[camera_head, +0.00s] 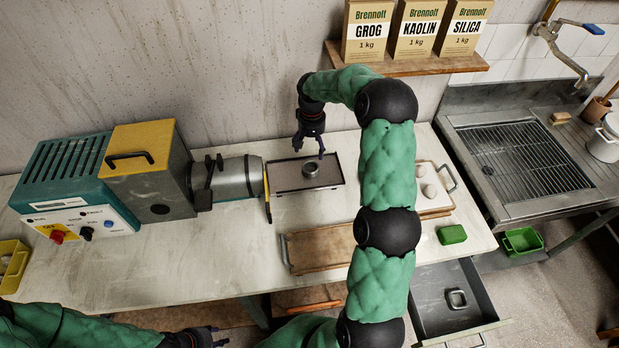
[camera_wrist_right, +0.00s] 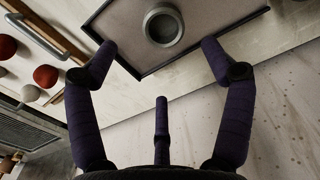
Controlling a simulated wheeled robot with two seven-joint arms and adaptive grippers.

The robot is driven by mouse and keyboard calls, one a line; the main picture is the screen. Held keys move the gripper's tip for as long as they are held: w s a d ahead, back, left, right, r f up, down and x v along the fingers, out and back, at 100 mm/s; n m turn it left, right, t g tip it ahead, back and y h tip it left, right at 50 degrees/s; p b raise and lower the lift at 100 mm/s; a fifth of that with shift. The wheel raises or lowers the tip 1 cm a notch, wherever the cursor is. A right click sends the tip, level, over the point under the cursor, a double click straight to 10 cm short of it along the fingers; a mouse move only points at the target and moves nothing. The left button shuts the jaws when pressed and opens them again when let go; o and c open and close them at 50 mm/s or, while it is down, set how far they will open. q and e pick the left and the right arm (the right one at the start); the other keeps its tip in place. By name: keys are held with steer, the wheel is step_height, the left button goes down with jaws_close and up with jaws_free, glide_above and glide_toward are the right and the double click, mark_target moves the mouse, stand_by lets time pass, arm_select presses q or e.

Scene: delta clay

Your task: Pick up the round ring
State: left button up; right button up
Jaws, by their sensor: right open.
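The round ring (camera_head: 310,169) is a small dark grey metal ring lying on a shallow dark-edged tray (camera_head: 288,180) on the workbench. In the right wrist view the ring (camera_wrist_right: 163,25) shows at the top centre, lying flat on the tray's grey floor. My right gripper (camera_head: 309,147) is above the tray, just behind the ring in the head view. In the wrist view its fingers (camera_wrist_right: 158,46) are spread wide to either side of the ring, open and empty, apart from it. My left gripper (camera_head: 205,338) is low at the bottom edge, far from the ring; its finger opening is unclear.
A pug mill-like machine (camera_head: 110,185) stands left of the tray. A wooden board (camera_head: 320,248) lies in front, and a tray of round balls (camera_head: 431,187) is to the right. A green block (camera_head: 452,234) lies near the bench edge, above an open drawer (camera_head: 450,300). Boxes stand on a wall shelf (camera_head: 410,66).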

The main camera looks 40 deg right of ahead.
steer(key=f, duration=0.1)
steer(key=b, duration=0.1)
glide_toward(311, 167)
steer(key=shift+s+a+f, duration=0.7)
steer(key=shift+s+a, duration=0.05)
steer(key=shift+s, duration=0.25)
steer(key=shift+w+f+b, duration=0.15)
steer(key=shift+f+b, duration=0.2)
steer(key=shift+f, duration=1.15)
steer(key=shift+w+f+b, duration=0.15)
steer(key=shift+f+b, duration=0.15)
steer(key=shift+f, duration=1.2)
steer(key=c, duration=1.4)
